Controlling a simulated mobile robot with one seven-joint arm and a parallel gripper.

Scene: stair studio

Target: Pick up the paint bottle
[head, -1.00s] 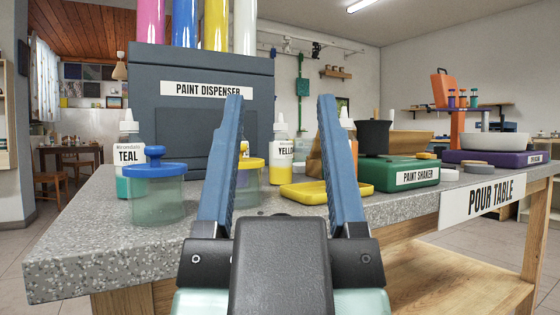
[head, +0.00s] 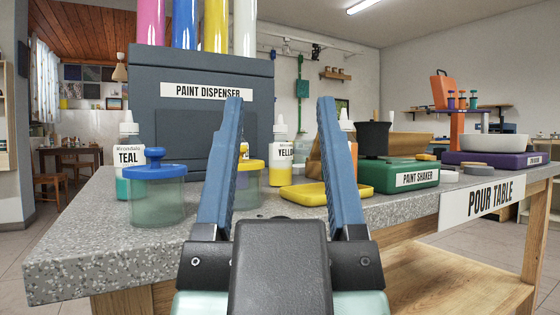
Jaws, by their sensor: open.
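Several white dropper-topped paint bottles stand on the speckled table. The teal bottle (head: 124,155) is at the left, partly behind a blue-lidded jar. The yellow bottle (head: 280,158) stands upright near the middle, seen between my fingers. An orange bottle (head: 348,128) is mostly hidden behind my right finger and a brown object. My gripper (head: 280,103) is open and empty, its two blue fingers apart in front of the table. It touches no bottle that I can see.
The blue-lidded jar (head: 156,196) and a yellow-lidded jar (head: 249,190) flank my left finger. A yellow tray (head: 302,195) lies before the yellow bottle. The green paint shaker (head: 405,177) is right, the grey paint dispenser (head: 200,65) behind. The table's (head: 120,240) front left is clear.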

